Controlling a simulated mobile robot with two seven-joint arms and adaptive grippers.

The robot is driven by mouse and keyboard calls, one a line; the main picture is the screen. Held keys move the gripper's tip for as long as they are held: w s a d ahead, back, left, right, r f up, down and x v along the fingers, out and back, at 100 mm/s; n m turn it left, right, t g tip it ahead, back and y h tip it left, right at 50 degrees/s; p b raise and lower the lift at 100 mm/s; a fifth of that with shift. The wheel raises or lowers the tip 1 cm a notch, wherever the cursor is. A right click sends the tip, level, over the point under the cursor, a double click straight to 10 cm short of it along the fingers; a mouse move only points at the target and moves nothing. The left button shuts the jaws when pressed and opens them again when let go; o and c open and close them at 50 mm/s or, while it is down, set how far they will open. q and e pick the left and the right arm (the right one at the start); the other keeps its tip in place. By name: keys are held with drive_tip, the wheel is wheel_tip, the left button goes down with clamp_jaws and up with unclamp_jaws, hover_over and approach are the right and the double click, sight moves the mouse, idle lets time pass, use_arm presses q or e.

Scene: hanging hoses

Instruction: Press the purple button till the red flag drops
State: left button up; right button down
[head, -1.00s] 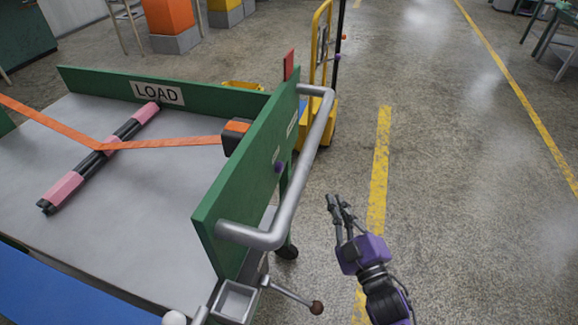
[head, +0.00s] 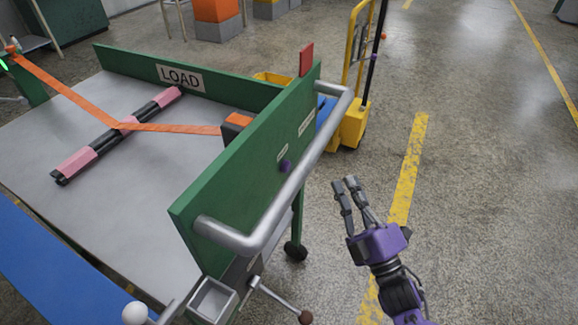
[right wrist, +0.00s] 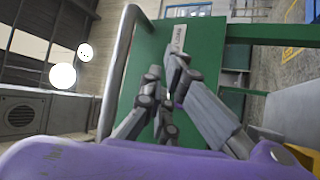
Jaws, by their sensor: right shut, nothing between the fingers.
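The purple button (head: 285,166) is a small knob on the outer face of the cart's green end panel (head: 225,185), below a white label. The red flag (head: 306,59) stands upright at the panel's top edge, near its far end. My right gripper (head: 345,183) is shut and empty, to the right of the panel and handle, apart from the button. In the right wrist view the fingers (right wrist: 164,72) point towards the green panel; a bit of purple beside them may be the button, mostly hidden. My left gripper is not in view.
A grey tubular handle (head: 315,155) sticks out from the panel, between it and my right gripper in the head view. Below are a small metal tray (head: 212,300) and a lever with a brown knob (head: 305,317). A yellow trolley (head: 352,122) stands behind. Floor at right is clear.

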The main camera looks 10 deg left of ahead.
sight(286, 167)
use_arm(q)
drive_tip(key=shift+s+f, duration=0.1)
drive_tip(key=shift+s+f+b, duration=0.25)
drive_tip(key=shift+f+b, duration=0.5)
drive_tip(key=shift+b, duration=0.1)
use_arm(e)
drive_tip(key=w+a, duration=0.2)
drive_tip(key=a, duration=0.6)
drive_tip(key=shift+w+a, duration=0.15)
drive_tip(key=shift+w, duration=0.25)
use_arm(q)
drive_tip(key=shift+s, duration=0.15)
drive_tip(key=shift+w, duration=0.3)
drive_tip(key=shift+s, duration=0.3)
use_arm(e)
drive_tip(key=shift+w+a, duration=0.15)
drive_tip(key=shift+a, duration=0.25)
